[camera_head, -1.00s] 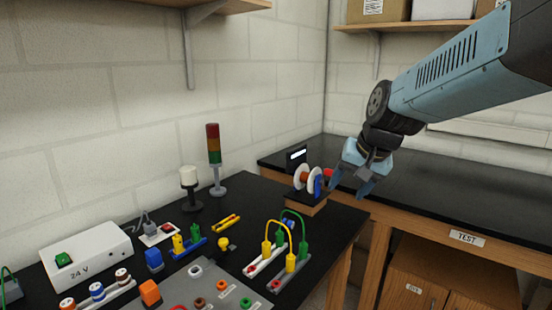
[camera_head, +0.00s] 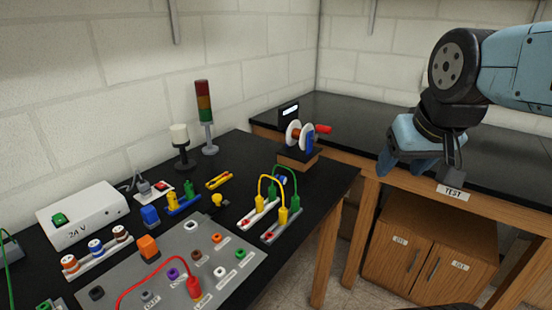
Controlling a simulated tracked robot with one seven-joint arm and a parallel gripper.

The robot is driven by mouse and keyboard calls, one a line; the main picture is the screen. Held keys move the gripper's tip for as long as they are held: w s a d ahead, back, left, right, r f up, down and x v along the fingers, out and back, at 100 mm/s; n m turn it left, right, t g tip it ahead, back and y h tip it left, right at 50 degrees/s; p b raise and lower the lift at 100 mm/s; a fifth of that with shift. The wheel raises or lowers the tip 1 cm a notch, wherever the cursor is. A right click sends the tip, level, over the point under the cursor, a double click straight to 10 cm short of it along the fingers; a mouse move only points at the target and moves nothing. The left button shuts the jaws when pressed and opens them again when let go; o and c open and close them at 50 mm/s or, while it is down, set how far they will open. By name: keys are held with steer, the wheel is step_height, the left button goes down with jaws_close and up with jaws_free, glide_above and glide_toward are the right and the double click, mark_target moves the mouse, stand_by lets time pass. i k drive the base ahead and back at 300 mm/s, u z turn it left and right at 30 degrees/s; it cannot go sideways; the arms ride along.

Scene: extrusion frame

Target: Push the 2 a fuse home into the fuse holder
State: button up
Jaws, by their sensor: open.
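My gripper (camera_head: 420,168) hangs at the right, open and empty, in front of the back bench's edge and well away from the small parts. A blue base (camera_head: 184,205) carries a yellow and a green upright piece. No lettering shows which piece is the 2 A fuse or the fuse holder, so I cannot tell them apart here.
A grey socket panel (camera_head: 185,250) with a red lead (camera_head: 150,275) lies in front. The 24 V box (camera_head: 82,215), signal tower (camera_head: 205,115), yellow and green looped leads (camera_head: 270,190) and spool stand (camera_head: 298,155) share the black table. Open floor lies between table and cabinet (camera_head: 425,245).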

mark_target(98, 250)
steer(key=z, duration=1)
steer(key=i, duration=0.1)
steer(key=u, duration=2.8)
steer(key=k, duration=0.95)
steer(key=u, duration=0.15)
steer(key=i, duration=0.85)
